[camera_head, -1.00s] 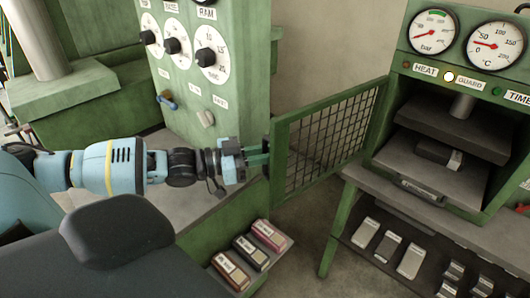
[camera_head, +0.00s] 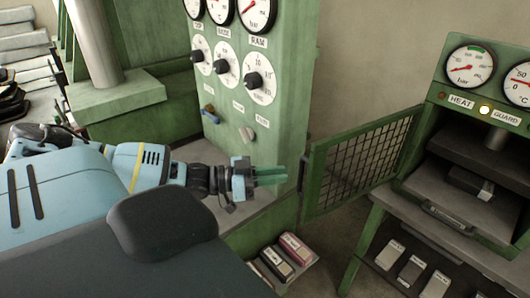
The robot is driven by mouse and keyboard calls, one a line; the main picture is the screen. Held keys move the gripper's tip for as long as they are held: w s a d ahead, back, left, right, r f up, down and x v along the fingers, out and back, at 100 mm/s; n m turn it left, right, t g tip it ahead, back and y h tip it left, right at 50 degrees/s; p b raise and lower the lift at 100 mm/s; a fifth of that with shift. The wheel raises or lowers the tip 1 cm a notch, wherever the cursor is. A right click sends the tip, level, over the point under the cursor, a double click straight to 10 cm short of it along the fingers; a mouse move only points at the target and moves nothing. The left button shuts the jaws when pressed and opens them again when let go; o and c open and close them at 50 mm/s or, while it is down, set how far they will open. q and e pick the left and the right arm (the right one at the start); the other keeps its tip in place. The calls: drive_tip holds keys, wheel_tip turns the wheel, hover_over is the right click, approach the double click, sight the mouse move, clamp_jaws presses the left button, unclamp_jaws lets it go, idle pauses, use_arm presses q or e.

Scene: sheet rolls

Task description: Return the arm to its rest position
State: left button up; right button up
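My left arm (camera_head: 152,168) reaches in from the left, with the forearm about level. Its gripper (camera_head: 280,176) points right in front of the green control panel, with its greenish fingers a small gap apart and nothing seen between them. The fingertips end just left of the mesh guard gate's near edge, with a small gap in the picture. The mesh guard gate (camera_head: 357,165) stands between the panel and the press on the right. My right gripper is out of view.
The green control panel (camera_head: 292,75) with dials and levers rises behind my gripper. A press (camera_head: 470,215) with gauges holds a dark block on its plate. Labelled blocks (camera_head: 410,272) lie on a lower shelf, and more (camera_head: 294,248) lie below the gate. A metal column (camera_head: 92,45) stands back left.

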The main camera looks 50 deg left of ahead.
use_arm(q)
drive_tip(key=shift+s+a, duration=0.35)
drive_tip(key=shift+s, duration=0.15)
drive_tip(key=shift+f, duration=0.1)
drive_tip(key=s+d+f+n+g+y, duration=0.1)
drive_tip(key=s+d+f+y, duration=0.1)
drive_tip(key=s+d+f, duration=0.6)
drive_tip(key=s+d+f+n+g+y, duration=0.1)
drive_tip(key=s+d+f, duration=0.15)
drive_tip(key=f, duration=0.95)
drive_tip(key=s+d+f+n+g+y, duration=0.3)
drive_tip(key=s+d+f+y, duration=0.3)
drive_tip(key=s+f, duration=0.5)
drive_tip(key=shift+s+d+f+g, duration=0.3)
drive_tip(key=shift+s+d, duration=0.35)
drive_tip(key=shift+s, duration=0.6)
drive_tip(key=shift+s, duration=0.1)
